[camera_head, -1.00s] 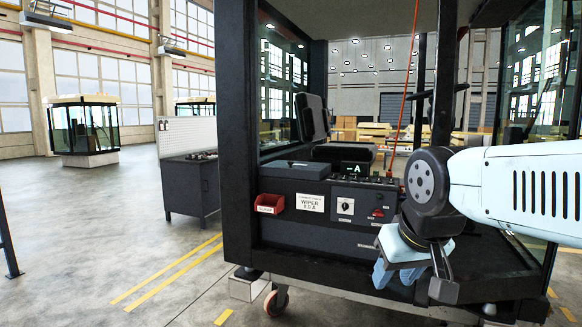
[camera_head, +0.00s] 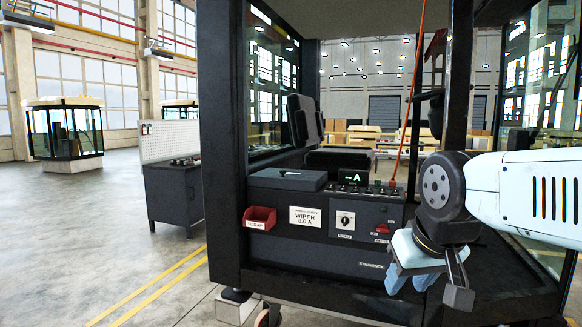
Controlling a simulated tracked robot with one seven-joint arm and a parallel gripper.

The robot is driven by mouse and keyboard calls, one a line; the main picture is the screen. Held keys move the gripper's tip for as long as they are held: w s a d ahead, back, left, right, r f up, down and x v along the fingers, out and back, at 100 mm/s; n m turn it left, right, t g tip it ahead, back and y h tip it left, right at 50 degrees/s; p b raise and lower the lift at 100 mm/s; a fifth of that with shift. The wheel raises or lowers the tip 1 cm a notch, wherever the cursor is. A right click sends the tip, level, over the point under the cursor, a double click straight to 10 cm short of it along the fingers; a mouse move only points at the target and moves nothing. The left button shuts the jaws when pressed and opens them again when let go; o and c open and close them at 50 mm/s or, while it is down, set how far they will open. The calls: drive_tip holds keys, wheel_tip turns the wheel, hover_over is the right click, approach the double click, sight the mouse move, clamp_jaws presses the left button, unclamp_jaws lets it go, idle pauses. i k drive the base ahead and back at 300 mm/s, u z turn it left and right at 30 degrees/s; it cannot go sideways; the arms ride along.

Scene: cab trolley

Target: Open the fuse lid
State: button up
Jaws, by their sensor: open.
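A dark grey flat lid (camera_head: 288,179) with a small knob lies closed on the left end of the control console (camera_head: 262,276) in the cab; I take it to be the fuse lid. My gripper (camera_head: 410,283) hangs at the lower right, in front of the cab's front edge, pointing down. It is right of the lid, lower in the picture and apart from it. Its blue fingers are open, and I see nothing between them.
A red cable (camera_head: 409,110) hangs down behind. Dark cab posts (camera_head: 224,140) flank the opening.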

sight(285, 179)
drive_tip(key=i, duration=1.8)
drive_tip(key=u, duration=0.35)
